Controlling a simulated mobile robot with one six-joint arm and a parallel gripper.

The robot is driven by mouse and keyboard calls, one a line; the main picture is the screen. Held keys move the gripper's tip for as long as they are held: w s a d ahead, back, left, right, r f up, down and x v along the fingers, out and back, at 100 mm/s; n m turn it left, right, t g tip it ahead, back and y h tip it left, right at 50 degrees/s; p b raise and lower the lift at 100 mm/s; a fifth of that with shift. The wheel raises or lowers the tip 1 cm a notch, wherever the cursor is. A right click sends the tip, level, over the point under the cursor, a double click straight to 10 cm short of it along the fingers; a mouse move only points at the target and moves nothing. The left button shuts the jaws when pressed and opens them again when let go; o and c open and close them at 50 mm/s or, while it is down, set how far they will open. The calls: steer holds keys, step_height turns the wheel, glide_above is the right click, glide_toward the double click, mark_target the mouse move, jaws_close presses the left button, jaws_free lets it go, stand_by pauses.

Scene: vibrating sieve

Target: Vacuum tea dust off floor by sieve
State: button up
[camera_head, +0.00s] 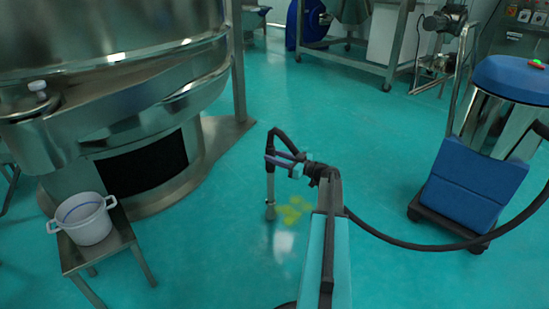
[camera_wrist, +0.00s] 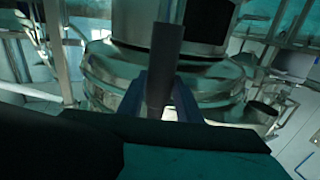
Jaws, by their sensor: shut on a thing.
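My gripper (camera_head: 284,160) is shut on the dark vacuum wand (camera_head: 270,186). The wand hangs near upright, with its nozzle (camera_head: 270,212) at or just above the floor. I cannot tell whether it touches. Yellow-green tea dust (camera_head: 292,211) lies on the teal floor just right of the nozzle. The steel sieve (camera_head: 120,75) stands at the left. In the wrist view my gripper (camera_wrist: 160,100) holds the wand (camera_wrist: 166,60) between its fingers, with the sieve (camera_wrist: 105,80) behind. The blue and steel vacuum cleaner (camera_head: 475,150) stands at the right, its black hose (camera_head: 420,243) running toward my arm.
A white pot (camera_head: 85,219) sits on a small steel stand (camera_head: 122,243) at the lower left, in front of the sieve. A steel frame table (camera_head: 345,58) stands at the back. The floor between the sieve and the vacuum cleaner is mostly clear.

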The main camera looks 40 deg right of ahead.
stand_by(0.4)
steer(key=s+d+b, duration=0.3)
steer(key=s+d, duration=0.2)
steer(key=s, duration=0.2)
steer(key=shift+d, duration=0.3)
stand_by(0.9)
steer(key=shift+w, duration=0.1)
stand_by(0.8)
steer(key=w+d, duration=0.2)
steer(key=w, duration=0.5)
steer(key=shift+w, duration=0.35)
stand_by(0.6)
steer(key=shift+s, duration=0.1)
stand_by(0.7)
steer(key=d+v, duration=0.1)
steer(key=v, duration=0.6)
steer(key=shift+d, duration=0.3)
stand_by(0.6)
stand_by(0.8)
